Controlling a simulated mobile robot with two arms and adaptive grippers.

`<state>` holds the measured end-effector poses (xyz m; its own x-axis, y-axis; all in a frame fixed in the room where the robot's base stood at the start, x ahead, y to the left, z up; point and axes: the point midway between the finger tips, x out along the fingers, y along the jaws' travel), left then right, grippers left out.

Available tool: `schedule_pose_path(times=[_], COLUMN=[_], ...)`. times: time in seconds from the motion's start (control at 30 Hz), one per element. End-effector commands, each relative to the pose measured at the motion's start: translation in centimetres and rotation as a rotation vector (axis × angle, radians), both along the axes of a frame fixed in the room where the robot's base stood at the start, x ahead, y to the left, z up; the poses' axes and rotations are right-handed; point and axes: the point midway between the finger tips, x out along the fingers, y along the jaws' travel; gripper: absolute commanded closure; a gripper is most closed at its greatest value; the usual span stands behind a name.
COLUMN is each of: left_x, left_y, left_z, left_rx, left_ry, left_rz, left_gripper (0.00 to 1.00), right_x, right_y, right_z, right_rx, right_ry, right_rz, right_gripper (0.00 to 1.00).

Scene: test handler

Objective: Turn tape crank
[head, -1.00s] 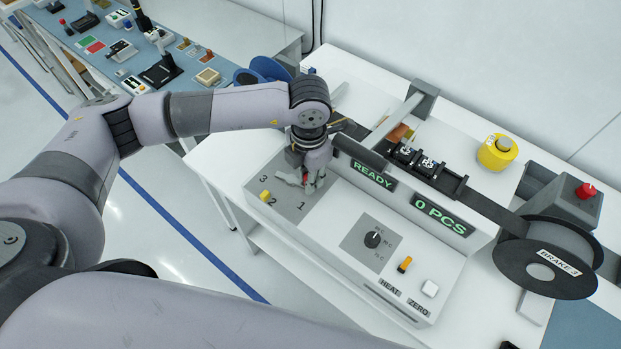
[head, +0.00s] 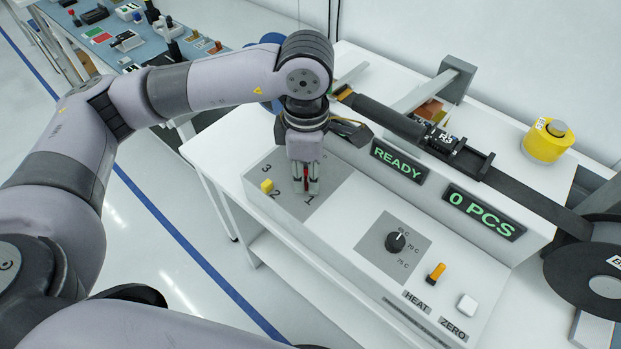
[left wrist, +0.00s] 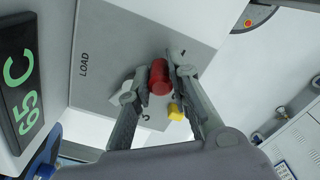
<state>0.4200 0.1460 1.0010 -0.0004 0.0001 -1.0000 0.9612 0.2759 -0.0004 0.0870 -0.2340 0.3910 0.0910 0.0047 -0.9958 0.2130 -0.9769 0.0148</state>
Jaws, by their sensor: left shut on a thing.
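The crank's red handle (left wrist: 158,77) stands on the grey panel (left wrist: 110,60) marked LOAD, with the numbers 1, 2 and 3. In the left wrist view it sits between the two fingers of my left gripper (left wrist: 156,82). In the head view my left gripper (head: 307,186) points down at the panel near the 1, shut on the red handle, which shows as a thin red strip. The crank's arm is mostly hidden by the fingers. A yellow marker (head: 267,186) is beside the 2. My right gripper is not in view.
A READY display (head: 397,162) and a 0 PCS display (head: 484,212) stand behind the panel. A dial (head: 395,242), an orange switch (head: 436,271) and a white ZERO button (head: 467,303) are to the right. A black reel (head: 590,270) is at the far right.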

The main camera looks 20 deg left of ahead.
Motion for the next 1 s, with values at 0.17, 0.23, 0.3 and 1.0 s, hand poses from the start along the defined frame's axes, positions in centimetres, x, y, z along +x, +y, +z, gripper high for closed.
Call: schedule_pose_path(times=[0.17,0.23,0.3,1.0], left_x=[-0.11,-0.12,-0.13,-0.1], left_y=[0.09,0.1,0.11,0.1], left_z=[-0.06,-0.02,0.02,0.02], left_rx=[0.0,0.001,0.001,0.0], left_ry=[0.0,0.001,0.001,0.0], left_rz=[-0.026,-0.03,-0.032,-0.03], left_gripper=[1.0,1.0,1.0,0.61], right_x=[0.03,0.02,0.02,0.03], right_y=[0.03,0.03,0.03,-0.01], right_z=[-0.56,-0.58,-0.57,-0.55], right_rx=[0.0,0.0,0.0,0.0], right_ry=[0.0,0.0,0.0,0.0], right_rz=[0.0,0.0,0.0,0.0], right_gripper=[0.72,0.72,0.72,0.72])
